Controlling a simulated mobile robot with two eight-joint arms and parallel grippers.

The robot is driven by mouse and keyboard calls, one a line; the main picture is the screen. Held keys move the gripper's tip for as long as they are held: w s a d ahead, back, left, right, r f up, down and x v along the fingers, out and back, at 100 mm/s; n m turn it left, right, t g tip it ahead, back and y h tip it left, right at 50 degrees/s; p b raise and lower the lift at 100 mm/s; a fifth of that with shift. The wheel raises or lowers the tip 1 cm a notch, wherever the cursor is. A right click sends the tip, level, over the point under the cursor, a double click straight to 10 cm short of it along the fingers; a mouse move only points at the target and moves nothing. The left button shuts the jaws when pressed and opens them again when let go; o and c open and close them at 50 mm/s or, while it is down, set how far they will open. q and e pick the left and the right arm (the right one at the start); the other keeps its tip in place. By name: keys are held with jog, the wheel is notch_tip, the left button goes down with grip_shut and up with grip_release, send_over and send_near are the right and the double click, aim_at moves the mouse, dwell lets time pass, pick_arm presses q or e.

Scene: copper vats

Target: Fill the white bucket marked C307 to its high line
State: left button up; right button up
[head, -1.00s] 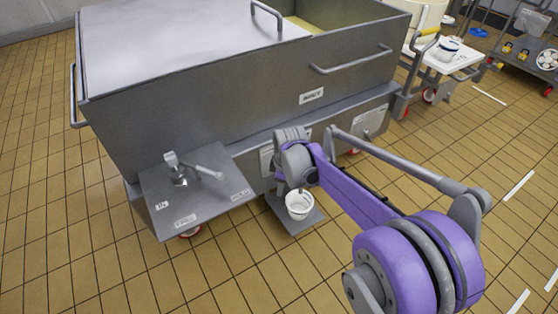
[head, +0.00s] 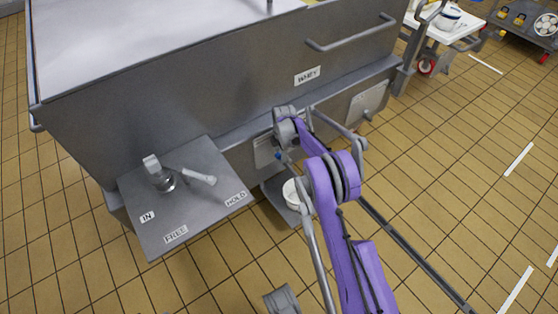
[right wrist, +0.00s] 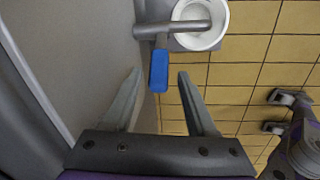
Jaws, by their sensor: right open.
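A small white bucket (head: 291,192) stands on a low grey platform by the vat, partly hidden by my right arm. Its inside shows in the right wrist view (right wrist: 207,41), below a grey outlet pipe (right wrist: 180,27). No C307 mark or high line is readable. A blue handle (right wrist: 158,72) hangs from the pipe. My right gripper (right wrist: 159,76) is open; its fingers lie either side of the handle's lower end in that view. I cannot tell whether they touch it. In the head view the blue handle is a small spot (head: 281,156).
The large steel vat (head: 220,90) carries a WHEY label (head: 307,76). A side shelf (head: 200,213) with a lever (head: 190,174) reads IN, FREE and HOLD. Tiled floor at right is mostly clear.

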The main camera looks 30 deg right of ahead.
notch_tip(320, 180, down, 6)
jog(key=b, duration=0.1)
jog(key=shift+w+f, duration=0.15)
jog(key=shift+w, duration=0.25)
jog(key=shift+c, duration=0.4)
grip_shut()
dwell(0.8)
